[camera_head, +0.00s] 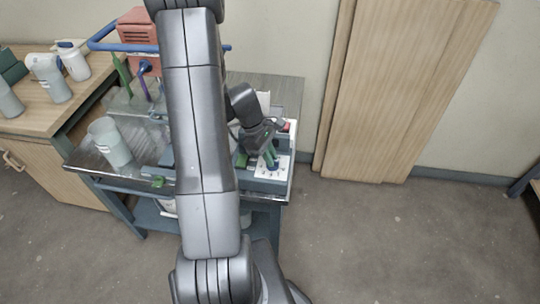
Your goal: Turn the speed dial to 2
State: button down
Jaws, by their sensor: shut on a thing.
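My gripper (269,158) reaches down at the right end of the cart, over a small control panel. It is shut on the speed dial (273,166), a small dark knob that is mostly covered by the fingers. A white plate with dark marks (270,174) lies around and in front of the dial. The marks are too small to read, so I cannot tell which number the dial points to.
My arm crosses the middle of the cart (138,187) and hides part of it. A red box (138,32) is behind. White bottles (73,62) stand on a wooden cabinet (50,112). Floor at right is clear, before leaning boards (400,90).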

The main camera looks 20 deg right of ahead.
jog(key=m, duration=0.3)
jog(key=shift+w+d+g+y, duration=0.15)
jog(key=shift+g+y, duration=0.15)
jog(key=shift+y, duration=0.1)
jog(key=m+y, duration=0.1)
jog(key=m, duration=0.3)
jog(key=shift+d+m+g+y+p, duration=0.15)
jog(key=shift+m+g+y+p, duration=0.15)
jog(key=shift+y+p, duration=0.1)
jog(key=m+y, duration=0.1)
jog(key=m, duration=0.2)
jog(key=shift+d+m, duration=0.15)
jog(key=shift+m, duration=0.15)
jog(key=shift+d+m+y, duration=0.1)
jog(key=shift+m+y, duration=0.7)
jog(key=shift+m, duration=1)
jog(key=c, duration=1.4)
grip_release()
jog(key=shift+c, duration=0.2)
jog(key=shift+r, duration=0.1)
